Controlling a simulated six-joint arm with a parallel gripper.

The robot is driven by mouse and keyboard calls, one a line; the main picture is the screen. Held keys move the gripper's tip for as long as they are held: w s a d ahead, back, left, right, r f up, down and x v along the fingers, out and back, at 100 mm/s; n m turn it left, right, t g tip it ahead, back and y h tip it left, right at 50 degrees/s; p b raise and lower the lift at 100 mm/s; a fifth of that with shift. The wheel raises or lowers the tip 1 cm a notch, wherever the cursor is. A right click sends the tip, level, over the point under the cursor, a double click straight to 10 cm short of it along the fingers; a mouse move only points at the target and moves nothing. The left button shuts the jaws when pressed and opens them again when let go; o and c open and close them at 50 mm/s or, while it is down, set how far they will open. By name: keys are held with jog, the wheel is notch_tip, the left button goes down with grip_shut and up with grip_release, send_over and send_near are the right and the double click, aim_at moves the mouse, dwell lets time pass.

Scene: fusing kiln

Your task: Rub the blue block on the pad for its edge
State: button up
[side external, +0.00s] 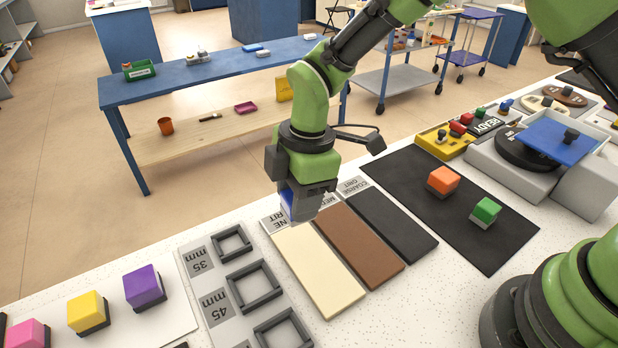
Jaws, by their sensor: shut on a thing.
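My gripper (303,203) points down and is shut on the blue block (288,202), which is mostly hidden by the jaws. They are at the far end of a row of three grit pads. The cream pad (318,272) lies nearest the label ending "NE RIT" (275,222), which the block and gripper partly cover. The brown pad (360,247) lies in the middle, and the black pad (393,226) lies by the "COARSE GRIT" label (354,186). I cannot tell whether the block touches any surface.
A grey size gauge (215,305) with square frames lies left of the pads. Purple (144,287), yellow (87,312) and pink (27,335) blocks stand further left. Orange (443,180) and green (485,212) blocks sit on a dark mat (508,238) at right.

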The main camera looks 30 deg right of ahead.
notch_tip(320, 180, down, 5)
jog(key=shift+d+f, duration=0.1)
jog(key=shift+f, duration=0.05)
jog(key=shift+s+f, duration=0.15)
jog(key=shift+f, duration=0.15)
jog(key=shift+s, duration=4.3)
jog(key=shift+f, duration=0.55)
jog(key=shift+w, duration=0.1)
jog(key=shift+w, duration=4.4)
jog(key=shift+s, duration=4.5)
jog(key=shift+w, duration=2.4)
